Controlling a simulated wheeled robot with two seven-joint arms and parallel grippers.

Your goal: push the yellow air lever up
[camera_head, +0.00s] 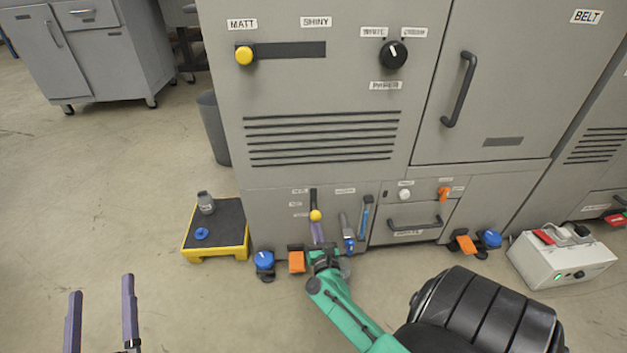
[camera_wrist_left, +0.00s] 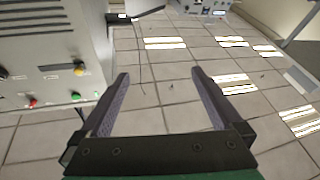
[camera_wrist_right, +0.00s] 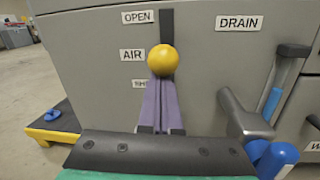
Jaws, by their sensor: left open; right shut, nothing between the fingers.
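The yellow air lever knob (camera_head: 315,215) sits at the lower end of a black vertical slot low on the grey machine. In the right wrist view the yellow knob (camera_wrist_right: 161,58) is beside the AIR label (camera_wrist_right: 132,55), below the OPEN label (camera_wrist_right: 138,16). My right gripper (camera_head: 317,226) is shut and empty, its purple fingers pointing up just below the knob. In the right wrist view the fingertips (camera_wrist_right: 161,82) overlap the knob's lower edge; I cannot tell whether they touch it. My left gripper (camera_head: 102,292) is open and empty over the floor; its fingers also show in the left wrist view (camera_wrist_left: 157,78).
A blue-handled drain lever (camera_wrist_right: 250,125) stands close to the right of my right gripper. Blue (camera_head: 264,260) and orange (camera_head: 296,261) pedals sit at the machine's foot. The floor at left is clear.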

